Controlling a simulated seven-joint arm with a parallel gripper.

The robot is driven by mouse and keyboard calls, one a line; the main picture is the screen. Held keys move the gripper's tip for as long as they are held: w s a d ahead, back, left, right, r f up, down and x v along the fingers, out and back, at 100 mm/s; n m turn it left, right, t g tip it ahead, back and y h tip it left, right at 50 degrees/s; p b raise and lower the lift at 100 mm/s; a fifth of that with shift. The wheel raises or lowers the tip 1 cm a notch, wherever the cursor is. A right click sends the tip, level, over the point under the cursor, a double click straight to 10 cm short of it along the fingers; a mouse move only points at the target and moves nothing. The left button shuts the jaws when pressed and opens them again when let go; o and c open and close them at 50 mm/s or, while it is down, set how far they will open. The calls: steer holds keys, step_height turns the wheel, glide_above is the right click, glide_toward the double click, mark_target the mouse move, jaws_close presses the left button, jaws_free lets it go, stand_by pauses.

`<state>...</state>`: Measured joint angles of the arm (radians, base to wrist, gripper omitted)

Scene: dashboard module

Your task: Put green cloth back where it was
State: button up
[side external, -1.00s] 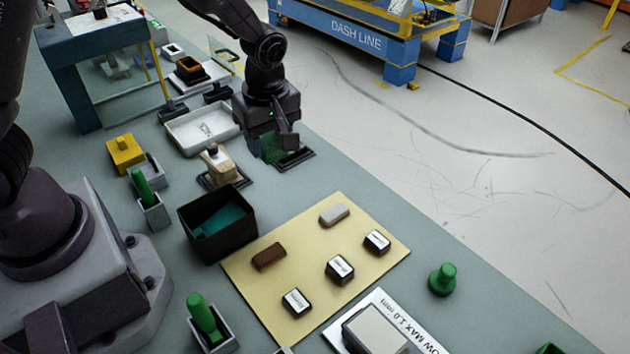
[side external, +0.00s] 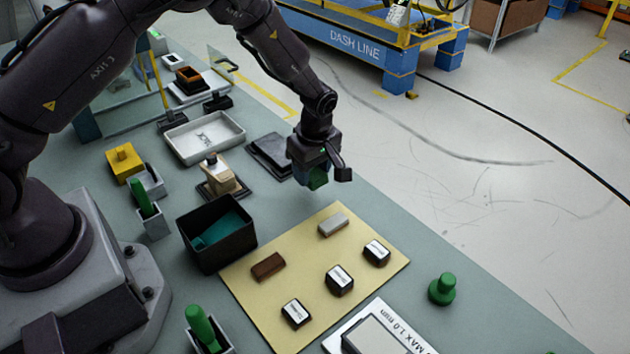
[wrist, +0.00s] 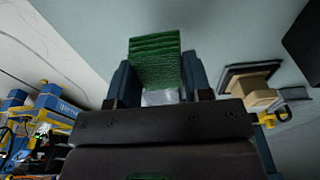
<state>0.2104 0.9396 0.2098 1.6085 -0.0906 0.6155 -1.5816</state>
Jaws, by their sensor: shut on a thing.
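The green cloth (wrist: 155,62) is a folded, ribbed green pad held between the two fingers of my gripper (wrist: 160,92) in the wrist view. In the side view my gripper (side external: 316,172) is in the air above the bench's far edge, with part of the green cloth (side external: 318,179) showing below it. The gripper is shut on the cloth. A flat dark pad or tray (side external: 268,156) lies on the bench to the left of the gripper, with no cloth on it.
A white tray (side external: 240,135), a beige block on a dark base (side external: 222,187) and a black bin (side external: 185,222) with teal cloth stand to the left. A yellow mat (side external: 300,252) with several small blocks lies in front. A green knob (side external: 442,287) stands at right.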

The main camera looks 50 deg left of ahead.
mark_target(315, 193)
steer(key=shift+w+f, duration=0.2)
steer(key=shift+f, duration=0.05)
steer(key=shift+w+f, duration=0.2)
steer(key=shift+f, duration=1.55)
steer(key=shift+f, duration=0.15)
steer(key=o, duration=0.8)
steer(key=shift+o, duration=0.2)
